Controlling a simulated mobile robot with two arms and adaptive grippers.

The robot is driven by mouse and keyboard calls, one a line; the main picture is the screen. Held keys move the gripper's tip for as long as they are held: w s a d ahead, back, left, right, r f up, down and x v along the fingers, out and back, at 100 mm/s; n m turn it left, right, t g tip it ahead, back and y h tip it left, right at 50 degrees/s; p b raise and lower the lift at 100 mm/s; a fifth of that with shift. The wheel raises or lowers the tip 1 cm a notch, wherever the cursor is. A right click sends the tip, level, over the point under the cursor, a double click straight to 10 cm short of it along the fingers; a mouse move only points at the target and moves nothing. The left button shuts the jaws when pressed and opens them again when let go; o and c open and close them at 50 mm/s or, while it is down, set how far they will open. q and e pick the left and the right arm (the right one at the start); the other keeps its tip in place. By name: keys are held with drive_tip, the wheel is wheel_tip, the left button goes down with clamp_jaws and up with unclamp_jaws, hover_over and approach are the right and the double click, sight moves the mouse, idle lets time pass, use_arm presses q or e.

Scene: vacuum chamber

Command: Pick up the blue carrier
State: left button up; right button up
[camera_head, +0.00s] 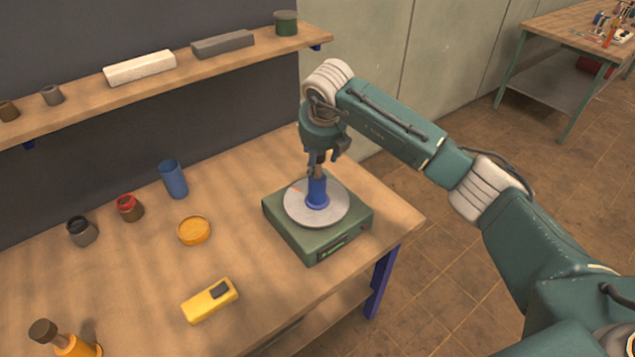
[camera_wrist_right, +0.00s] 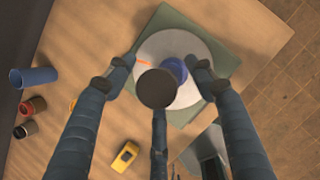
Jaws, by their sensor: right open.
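The blue carrier (camera_head: 317,192), an upright piece with a wider foot, stands on the round grey plate (camera_head: 297,207) of a green scale (camera_head: 295,238). My right gripper (camera_head: 316,168) is directly above it, pointing down. In the right wrist view, the open fingers (camera_wrist_right: 160,80) spread on either side of the blue carrier (camera_wrist_right: 178,68), with a third finger below. A dark round top (camera_wrist_right: 156,88) covers part of the blue; I cannot tell whether the fingers touch it. My left gripper is not in view.
A blue cup (camera_head: 173,180), a red-topped jar (camera_head: 129,207), a dark jar (camera_head: 82,231), an orange dish (camera_head: 193,230), a yellow device (camera_head: 210,300) and a capped bottle (camera_head: 68,342) stand left of the scale. A wall shelf (camera_head: 80,100) runs behind.

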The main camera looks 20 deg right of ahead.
clamp_jaws()
drive_tip(key=shift+r, duration=0.15)
idle(0.4)
